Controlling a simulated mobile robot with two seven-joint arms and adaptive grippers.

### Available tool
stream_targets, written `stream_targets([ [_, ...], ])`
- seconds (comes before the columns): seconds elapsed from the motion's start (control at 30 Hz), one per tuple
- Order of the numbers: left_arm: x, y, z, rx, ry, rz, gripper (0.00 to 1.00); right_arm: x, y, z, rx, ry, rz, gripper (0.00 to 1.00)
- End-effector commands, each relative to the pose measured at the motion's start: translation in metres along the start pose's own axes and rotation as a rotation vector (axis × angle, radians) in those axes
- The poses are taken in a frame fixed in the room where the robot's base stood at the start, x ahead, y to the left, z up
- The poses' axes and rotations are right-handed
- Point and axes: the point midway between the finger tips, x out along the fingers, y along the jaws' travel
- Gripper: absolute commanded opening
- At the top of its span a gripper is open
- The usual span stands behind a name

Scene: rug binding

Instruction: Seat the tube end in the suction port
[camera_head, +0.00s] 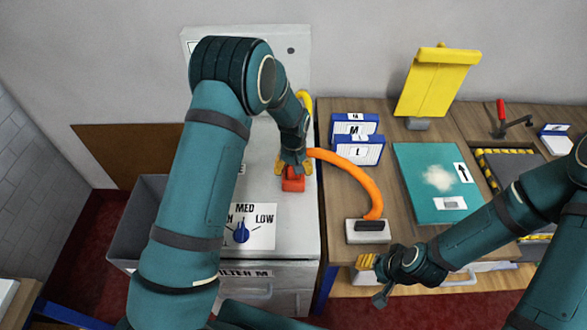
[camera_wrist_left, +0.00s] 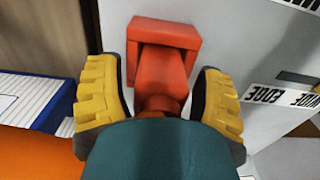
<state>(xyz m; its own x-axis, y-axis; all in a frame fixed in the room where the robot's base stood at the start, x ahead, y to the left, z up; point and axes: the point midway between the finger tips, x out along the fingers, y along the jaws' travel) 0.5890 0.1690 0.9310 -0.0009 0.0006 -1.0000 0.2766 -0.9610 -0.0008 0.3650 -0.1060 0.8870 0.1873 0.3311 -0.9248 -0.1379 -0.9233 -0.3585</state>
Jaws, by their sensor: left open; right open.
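A red square collar (camera_head: 293,184), which looks like the suction port, is on the grey cabinet (camera_head: 300,225). In the left wrist view, a red tapered piece (camera_wrist_left: 161,72) lies within the square collar (camera_wrist_left: 162,33); how deep it sits is unclear. My left gripper (camera_head: 292,163) is open, with yellow fingers (camera_wrist_left: 160,98) on either side of the piece and apart from it. The orange tube (camera_head: 352,175) arches from the left gripper to a black nozzle (camera_head: 370,226) on a light block. The tube's join to the red piece is hidden. My right gripper (camera_head: 373,279) is open and empty near the bench's front edge.
A white dial plate (camera_head: 262,222) with a blue knob is on the cabinet. Blue-and-white filter boxes (camera_head: 358,150) stand behind the tube. A teal mat (camera_head: 420,165), a yellow stand (camera_head: 437,85) and a red-handled clamp (camera_head: 501,112) are on the wooden bench.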

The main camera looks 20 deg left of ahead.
Motion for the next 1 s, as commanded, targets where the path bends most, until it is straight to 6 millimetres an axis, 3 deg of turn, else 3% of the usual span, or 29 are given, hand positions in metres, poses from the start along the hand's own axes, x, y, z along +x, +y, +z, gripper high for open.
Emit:
stream_targets([
  [0.17, -0.022, 0.001, -0.001, 0.000, 0.003, 0.002, 0.67, -0.003, -0.001, 0.000, 0.000, 0.000, -0.001, 0.47],
  [0.6, -0.106, 0.000, -0.001, 0.000, 0.003, 0.001, 0.67, -0.004, -0.001, 0.000, 0.000, 0.000, -0.001, 0.47],
  [0.8, -0.121, 0.000, 0.000, 0.000, 0.002, 0.000, 0.67, -0.004, -0.001, 0.000, 0.000, 0.000, -0.001, 0.47],
  [1.0, -0.123, 0.000, 0.000, 0.000, 0.000, 0.000, 0.67, -0.004, -0.001, 0.000, 0.000, 0.000, -0.001, 0.47],
])
